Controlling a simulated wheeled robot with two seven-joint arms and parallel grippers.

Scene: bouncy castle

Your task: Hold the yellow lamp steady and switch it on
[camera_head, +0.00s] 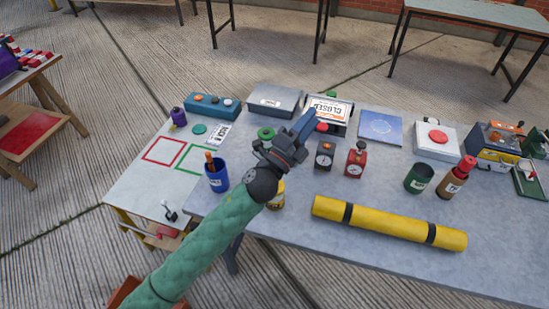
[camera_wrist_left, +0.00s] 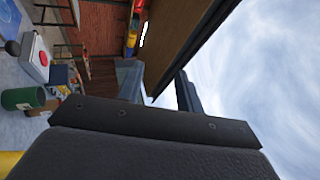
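My left gripper (camera_head: 304,124) is above the grey table, at the end of an arm in a green sleeve. In the left wrist view its two dark fingers (camera_wrist_left: 160,88) stand apart with nothing seen between them, so it looks open. A small yellow object (camera_head: 277,197) with a label stands on the table, partly hidden behind my left wrist. I cannot tell whether it is the yellow lamp; no other thing is clearly a yellow lamp. My right gripper is not in view.
A yellow roll (camera_head: 390,222) lies along the table's front. A blue cup (camera_head: 217,180) is left of the wrist. Black (camera_head: 324,156) and red gauges (camera_head: 355,161), a green cup (camera_head: 419,178), a brown bottle (camera_head: 455,180) and a red-button box (camera_head: 436,141) stand to the right.

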